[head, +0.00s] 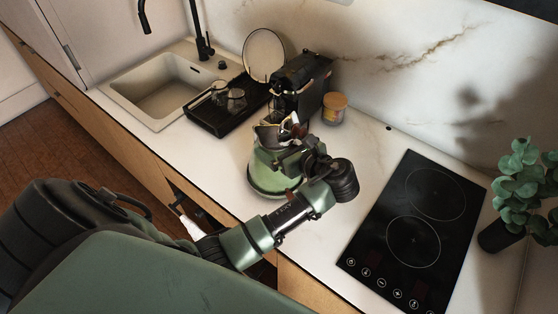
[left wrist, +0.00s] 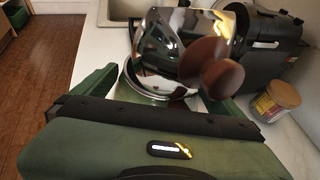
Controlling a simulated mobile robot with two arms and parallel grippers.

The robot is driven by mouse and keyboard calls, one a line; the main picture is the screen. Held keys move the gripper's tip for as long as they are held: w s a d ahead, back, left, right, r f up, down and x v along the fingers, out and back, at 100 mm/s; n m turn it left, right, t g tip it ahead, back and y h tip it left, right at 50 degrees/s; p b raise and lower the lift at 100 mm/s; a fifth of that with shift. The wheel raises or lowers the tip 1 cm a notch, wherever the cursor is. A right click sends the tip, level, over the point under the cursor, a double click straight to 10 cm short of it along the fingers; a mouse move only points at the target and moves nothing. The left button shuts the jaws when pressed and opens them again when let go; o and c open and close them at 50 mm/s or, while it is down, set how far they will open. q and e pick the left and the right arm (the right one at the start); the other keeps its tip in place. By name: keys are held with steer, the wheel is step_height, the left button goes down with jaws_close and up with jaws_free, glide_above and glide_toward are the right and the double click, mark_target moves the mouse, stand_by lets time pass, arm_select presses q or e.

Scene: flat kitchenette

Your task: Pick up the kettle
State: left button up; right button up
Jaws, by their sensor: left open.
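The kettle (head: 266,181) stands on the white counter, with a pale green lower body and a shiny metal upper part. In the head view my left gripper (head: 278,143) is over its upper part and hides much of it. In the left wrist view the kettle (left wrist: 157,50) shows mirror-like metal and dark brown rounded parts. The green fingers of my left gripper (left wrist: 165,92) are apart, one on each side of the kettle. I cannot tell whether they touch it. My right gripper is not in view.
A black coffee machine (head: 303,82) and a jar with an orange-brown lid (head: 335,106) stand behind the kettle. A black tray (head: 213,123) with glasses lies near the sink (head: 152,97). A black hob (head: 411,235) and a potted plant (head: 500,236) are at the right.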

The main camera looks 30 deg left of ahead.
arm_select(q)
steer(key=shift+d, duration=0.1)
steer(key=c, duration=1.7)
steer(key=shift+w+r, duration=0.15)
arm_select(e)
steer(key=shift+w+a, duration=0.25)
